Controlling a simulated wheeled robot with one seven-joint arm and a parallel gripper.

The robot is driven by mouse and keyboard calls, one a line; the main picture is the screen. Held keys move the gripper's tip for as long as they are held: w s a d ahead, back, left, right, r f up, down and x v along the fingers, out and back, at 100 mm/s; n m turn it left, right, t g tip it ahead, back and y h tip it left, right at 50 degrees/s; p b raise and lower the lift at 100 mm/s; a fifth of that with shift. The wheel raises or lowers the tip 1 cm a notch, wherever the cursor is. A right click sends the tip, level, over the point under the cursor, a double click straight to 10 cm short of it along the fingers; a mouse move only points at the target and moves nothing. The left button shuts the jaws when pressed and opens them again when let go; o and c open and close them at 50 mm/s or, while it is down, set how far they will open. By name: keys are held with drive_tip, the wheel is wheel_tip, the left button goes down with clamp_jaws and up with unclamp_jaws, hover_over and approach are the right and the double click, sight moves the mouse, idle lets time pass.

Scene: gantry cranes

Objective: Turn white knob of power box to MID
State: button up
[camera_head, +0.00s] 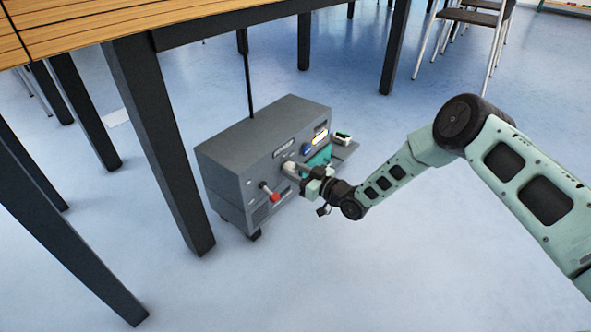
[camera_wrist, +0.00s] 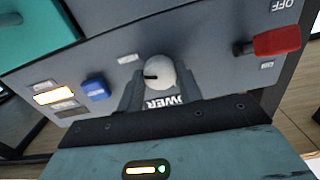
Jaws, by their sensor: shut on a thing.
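The grey power box (camera_head: 240,150) stands on the floor under the table. Its white knob (camera_wrist: 159,71) is round, with a dark mark on its left side in the wrist view. My gripper (camera_wrist: 160,88) is at the front panel, shut on the white knob, its fingers on both sides of the knob. In the head view my gripper (camera_head: 297,172) reaches the panel from the right and partly hides the knob. Beside the knob are a blue knob (camera_wrist: 95,90) and a yellow-white lit indicator (camera_wrist: 60,95) between two unlit labels.
A red-handled lever (camera_wrist: 277,40) sits near an "OFF" label on the panel. A teal part (camera_wrist: 40,30) is on the box's other side. A dark table leg (camera_head: 160,150) stands left of the box. Floor in front is clear.

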drive_tip(key=n+p, duration=0.2)
drive_tip(key=n, duration=0.2)
drive_tip(key=shift+r+n, duration=0.1)
drive_tip(key=shift+n, duration=0.2)
drive_tip(key=n+p, duration=0.1)
drive_tip(key=n, duration=0.3)
drive_tip(key=shift+n+p, duration=0.3)
drive_tip(key=o, duration=1)
drive_tip(key=shift+s+d, duration=0.1)
drive_tip(key=p+v, duration=0.8)
drive_tip(key=v, duration=0.9)
drive_tip(key=shift+d, duration=0.1)
